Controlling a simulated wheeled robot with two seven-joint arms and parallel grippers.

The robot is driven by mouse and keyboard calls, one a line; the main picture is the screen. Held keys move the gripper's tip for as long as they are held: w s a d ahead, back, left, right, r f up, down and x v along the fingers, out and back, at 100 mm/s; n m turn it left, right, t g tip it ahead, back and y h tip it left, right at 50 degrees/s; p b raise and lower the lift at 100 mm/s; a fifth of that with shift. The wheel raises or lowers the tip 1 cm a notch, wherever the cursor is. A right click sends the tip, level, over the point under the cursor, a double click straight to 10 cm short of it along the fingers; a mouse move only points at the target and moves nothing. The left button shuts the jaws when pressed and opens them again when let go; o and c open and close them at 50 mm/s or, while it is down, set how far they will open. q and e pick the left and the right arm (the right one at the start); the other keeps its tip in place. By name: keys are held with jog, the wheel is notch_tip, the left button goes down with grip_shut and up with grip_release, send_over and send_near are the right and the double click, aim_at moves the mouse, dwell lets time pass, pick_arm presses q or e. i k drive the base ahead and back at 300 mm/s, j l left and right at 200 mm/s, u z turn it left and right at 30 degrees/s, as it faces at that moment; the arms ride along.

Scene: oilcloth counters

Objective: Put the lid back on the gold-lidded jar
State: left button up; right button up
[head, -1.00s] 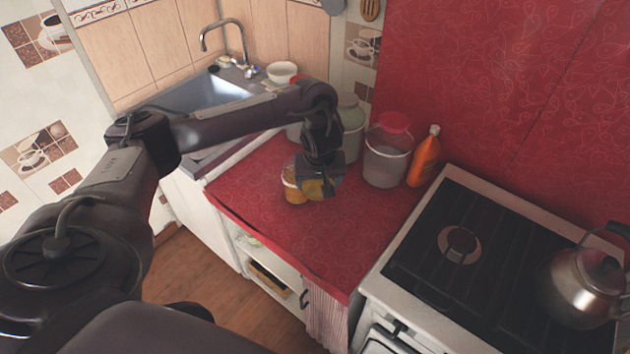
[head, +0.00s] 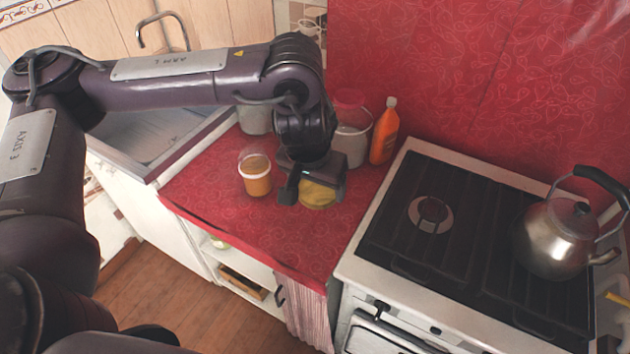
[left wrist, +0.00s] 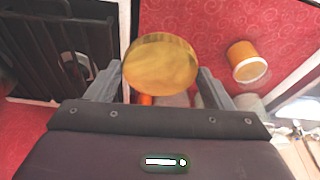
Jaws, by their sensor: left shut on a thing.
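A round gold lid (head: 318,195) is between the fingers of my left gripper (head: 312,190), which is shut on it. In the left wrist view the lid (left wrist: 160,65) sits flat between the two fingertips. What is directly under the lid is hidden, and its height above the counter is unclear. A small jar (head: 256,180) with an orange lower part, a pale band and a clear top stands upright on the red counter, left of the gripper and apart from it. It shows no gold lid. It also appears in the left wrist view (left wrist: 243,60). My right gripper is not in view.
A clear bucket with a red lid (head: 350,140) and an orange bottle (head: 385,135) stand behind the gripper. A stove (head: 440,240) with a kettle (head: 560,235) is at right, a sink (head: 150,140) at left. The counter (head: 250,220) front is clear.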

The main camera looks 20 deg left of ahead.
aim_at(255, 167)
jog(key=j+u, duration=0.2)
jog(key=j, duration=0.3)
jog(key=i+j+u, duration=0.2)
jog(key=j, duration=0.25)
jog(key=j+u, duration=0.2)
jog(key=j, duration=0.25)
